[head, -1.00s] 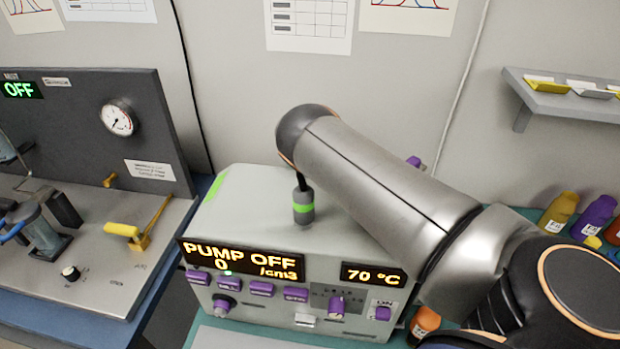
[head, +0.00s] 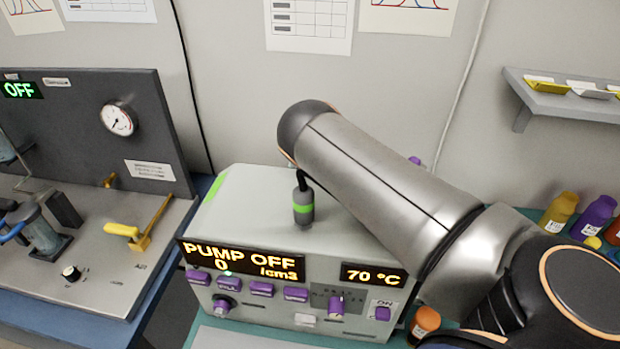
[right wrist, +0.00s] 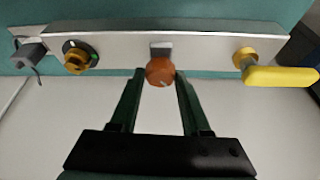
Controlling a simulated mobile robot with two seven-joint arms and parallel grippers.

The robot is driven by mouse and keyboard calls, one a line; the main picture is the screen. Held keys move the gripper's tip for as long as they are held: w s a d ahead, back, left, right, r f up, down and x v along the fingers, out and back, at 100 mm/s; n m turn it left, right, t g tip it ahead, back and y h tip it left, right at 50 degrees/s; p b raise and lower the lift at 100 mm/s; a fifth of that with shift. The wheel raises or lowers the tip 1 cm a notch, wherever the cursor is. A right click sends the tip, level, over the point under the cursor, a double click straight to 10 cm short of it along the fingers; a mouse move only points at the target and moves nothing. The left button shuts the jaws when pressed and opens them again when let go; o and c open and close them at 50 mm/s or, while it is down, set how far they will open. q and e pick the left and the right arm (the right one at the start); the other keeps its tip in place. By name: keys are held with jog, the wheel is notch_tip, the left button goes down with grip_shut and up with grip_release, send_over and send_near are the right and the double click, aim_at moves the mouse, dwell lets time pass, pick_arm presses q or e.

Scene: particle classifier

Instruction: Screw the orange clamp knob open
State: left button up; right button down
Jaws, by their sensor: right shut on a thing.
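The orange clamp knob (right wrist: 160,72) shows in the right wrist view, in front of a small grey block on a metal bar. My right gripper (right wrist: 160,76) has one dark finger on each side of the knob and is shut on it. A short light mark shows on the knob's face. In the head view my right arm crosses from the lower right, and neither the knob nor the right gripper can be seen there. My left gripper is in no view.
The metal bar (right wrist: 205,46) also carries a yellow lever (right wrist: 280,76) on the right, a yellow fitting (right wrist: 76,56) and a grey part (right wrist: 30,54) on the left. In the head view a grey instrument (head: 250,215) reads "PUMP OFF". Bottles (head: 558,212) stand at right.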

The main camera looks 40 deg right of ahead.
jog(key=shift+n, duration=0.3)
jog(key=shift+c, duration=1.8)
grip_release()
jog(key=v, duration=0.7)
jog(key=shift+r+b, duration=0.2)
jog(key=shift+b, duration=0.1)
jog(key=shift+s+a, duration=0.1)
jog(key=shift+s, duration=0.05)
